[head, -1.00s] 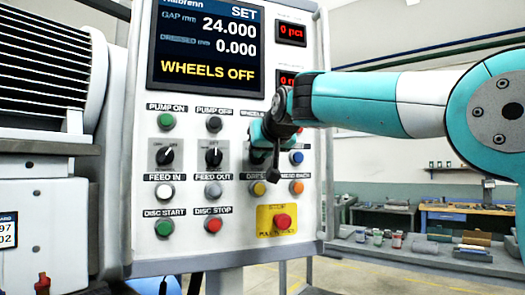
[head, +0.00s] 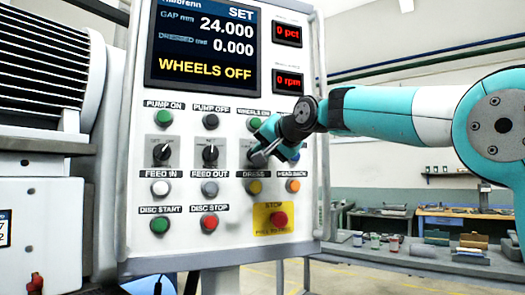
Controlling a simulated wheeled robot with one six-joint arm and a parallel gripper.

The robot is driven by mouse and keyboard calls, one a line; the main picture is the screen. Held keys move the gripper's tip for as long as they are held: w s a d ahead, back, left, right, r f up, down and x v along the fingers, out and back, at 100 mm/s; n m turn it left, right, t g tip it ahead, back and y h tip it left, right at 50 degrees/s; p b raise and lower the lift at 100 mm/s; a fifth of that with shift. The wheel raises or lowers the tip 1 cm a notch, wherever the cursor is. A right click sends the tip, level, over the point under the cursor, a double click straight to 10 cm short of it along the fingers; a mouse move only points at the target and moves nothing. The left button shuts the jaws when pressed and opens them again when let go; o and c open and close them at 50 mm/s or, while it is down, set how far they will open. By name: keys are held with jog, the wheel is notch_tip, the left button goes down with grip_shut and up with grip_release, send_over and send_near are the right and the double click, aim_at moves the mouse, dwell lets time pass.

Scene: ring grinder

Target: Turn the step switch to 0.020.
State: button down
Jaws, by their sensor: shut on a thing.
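The left switch (head: 162,152) and middle switch (head: 210,153) are in clear view with black knobs. The right switch (head: 249,144) is mostly hidden behind my gripper (head: 258,157). My gripper reaches in from the right and is shut, its dark fingers at the right switch's knob. The fingers cover that knob, so its pointer does not show. The switch scale markings are too small to read, and I cannot tell which position is 0.020.
Push buttons sit close above and below the switches, including the yellow DRESS button (head: 255,187) just under my gripper. A red STOP button (head: 279,219) is lower right. The screen (head: 203,45) reads GAP 24.000, DRESSED 0.000, WHEELS OFF. My arm hides part of the panel's right side.

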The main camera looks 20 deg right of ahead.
jog(key=shift+d+f+m+y, duration=0.1)
jog(key=shift+f+m+y, duration=0.15)
jog(key=shift+m+y, duration=0.25)
dwell(0.4)
jog(key=c, duration=1.2)
grip_release()
jog(key=shift+w, duration=0.15)
jog(key=b+v, duration=0.3)
jog(key=v, duration=1.4)
jog(key=shift+s+f, duration=0.15)
jog(key=shift+s, duration=0.15)
